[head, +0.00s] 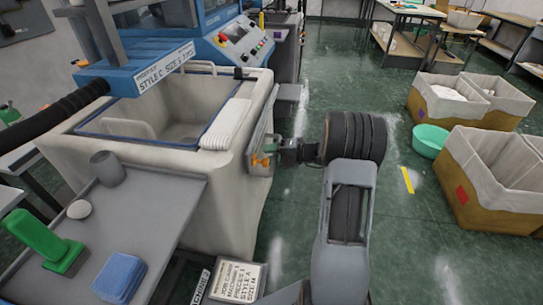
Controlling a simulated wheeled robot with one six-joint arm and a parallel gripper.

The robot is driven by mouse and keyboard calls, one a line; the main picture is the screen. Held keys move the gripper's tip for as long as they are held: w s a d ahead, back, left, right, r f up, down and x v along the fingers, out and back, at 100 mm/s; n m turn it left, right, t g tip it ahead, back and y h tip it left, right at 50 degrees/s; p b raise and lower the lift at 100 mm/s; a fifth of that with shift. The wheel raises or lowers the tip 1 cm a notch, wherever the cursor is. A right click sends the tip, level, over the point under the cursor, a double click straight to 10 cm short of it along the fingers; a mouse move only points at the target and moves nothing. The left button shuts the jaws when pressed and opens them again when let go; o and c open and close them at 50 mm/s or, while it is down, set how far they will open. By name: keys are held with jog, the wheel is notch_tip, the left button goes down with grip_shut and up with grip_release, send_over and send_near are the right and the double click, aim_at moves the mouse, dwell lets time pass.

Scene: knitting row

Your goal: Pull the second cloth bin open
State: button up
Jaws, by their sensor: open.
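A cream cloth bin (222,180) with a blue-edged open top stands under the nearest blue knitting machine, at the left of centre in the head view. White folded cloth (226,124) lies over its right rim. My gripper (264,158) is open at the bin's right side, its orange fingertips close to a narrow grey plate there. I cannot tell whether the fingers touch the plate or are around any handle. My arm reaches in from the lower right. Which bin counts as the second is not shown by any number.
A grey side table (165,200) holds a green object (45,240), a blue block (119,277) and a grey cup (107,168). Cardboard bins (490,190) and a teal basin (430,140) stand at right. The green floor between is mostly clear.

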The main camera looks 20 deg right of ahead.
jog(key=shift+a, duration=0.1)
grip_shut()
dwell(0.4)
